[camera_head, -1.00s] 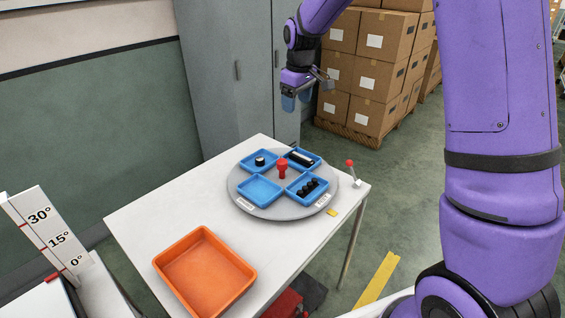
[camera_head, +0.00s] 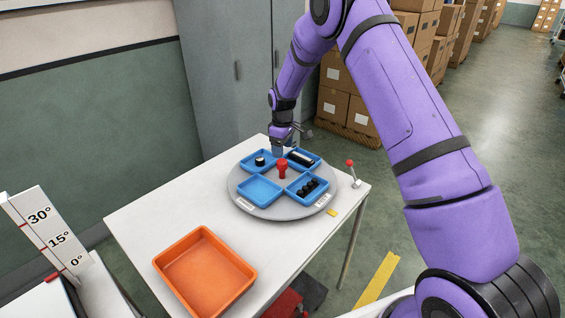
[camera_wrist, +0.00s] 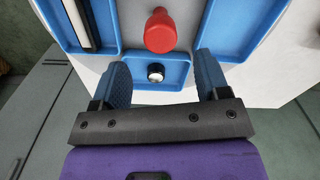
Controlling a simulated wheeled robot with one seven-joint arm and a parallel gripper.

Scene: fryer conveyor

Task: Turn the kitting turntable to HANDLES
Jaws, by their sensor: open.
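The grey round turntable (camera_head: 243,203) sits on the white table and carries blue trays around a red central knob (camera_head: 282,169). One tray (camera_head: 259,187) is empty, one holds black knobs (camera_head: 307,188), one a black-and-white bar (camera_head: 301,157), and one a small black and white round part (camera_head: 260,161). White labels (camera_head: 323,200) on the rim are too small to read. My gripper (camera_head: 278,151) is at the turntable's far side, behind the red knob. In the wrist view, my open gripper (camera_wrist: 162,80) has its fingers on either side of the tray with the round part (camera_wrist: 156,72).
An orange tray (camera_head: 204,272) stands at the table's front. A small lever with a red ball (camera_head: 350,164) stands at the right corner, with a yellow tag (camera_head: 333,212) nearby. A grey cabinet (camera_head: 225,75) rises behind the table.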

